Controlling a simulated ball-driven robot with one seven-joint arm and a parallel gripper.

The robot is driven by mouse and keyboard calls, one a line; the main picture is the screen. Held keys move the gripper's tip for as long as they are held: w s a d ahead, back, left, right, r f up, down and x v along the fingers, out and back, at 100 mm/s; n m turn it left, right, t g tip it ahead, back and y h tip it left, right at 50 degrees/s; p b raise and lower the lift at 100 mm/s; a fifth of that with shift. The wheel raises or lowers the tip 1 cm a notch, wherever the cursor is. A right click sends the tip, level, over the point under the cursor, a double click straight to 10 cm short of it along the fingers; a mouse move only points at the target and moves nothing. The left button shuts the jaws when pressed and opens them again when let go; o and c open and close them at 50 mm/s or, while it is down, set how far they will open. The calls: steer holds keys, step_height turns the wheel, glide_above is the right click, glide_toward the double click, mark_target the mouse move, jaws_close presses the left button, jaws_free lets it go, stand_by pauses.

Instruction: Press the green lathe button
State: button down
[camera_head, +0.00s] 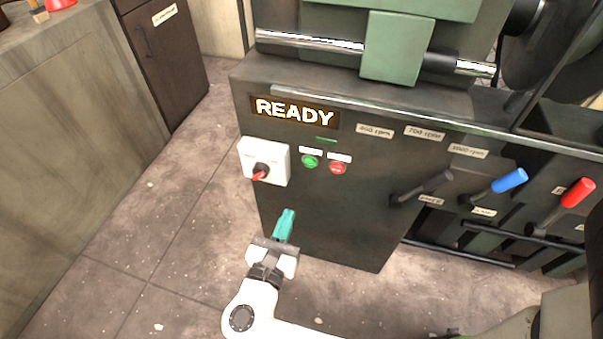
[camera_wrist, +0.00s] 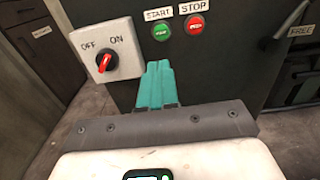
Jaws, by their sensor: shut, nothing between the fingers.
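The green button (camera_head: 310,162) is on the front of the dark lathe cabinet (camera_head: 330,220), under a white label. In the wrist view the green button (camera_wrist: 161,32) sits below a label reading START. The red button (camera_head: 337,168) is just to its right, and in the wrist view the red button (camera_wrist: 195,25) is under a STOP label. My gripper (camera_head: 287,214) has teal fingers, shut and empty, below the green button and apart from it in the head view. In the wrist view my gripper (camera_wrist: 158,68) points up toward the panel, its tips just below the green button.
A white switch box (camera_head: 264,161) with a red knob is left of the buttons; the knob points toward ON. A READY sign (camera_head: 295,112) is lit above. Levers with blue (camera_head: 510,180) and red (camera_head: 578,192) handles stick out at right. Floor is clear at left.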

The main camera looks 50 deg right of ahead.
mark_target(309, 164)
steer(key=shift+d, duration=0.1)
steer(key=b+x, duration=0.3)
steer(key=x, duration=1)
steer(key=shift+s+f, duration=0.1)
steer(key=shift+w+d, duration=0.2)
steer(key=shift+d, duration=0.25)
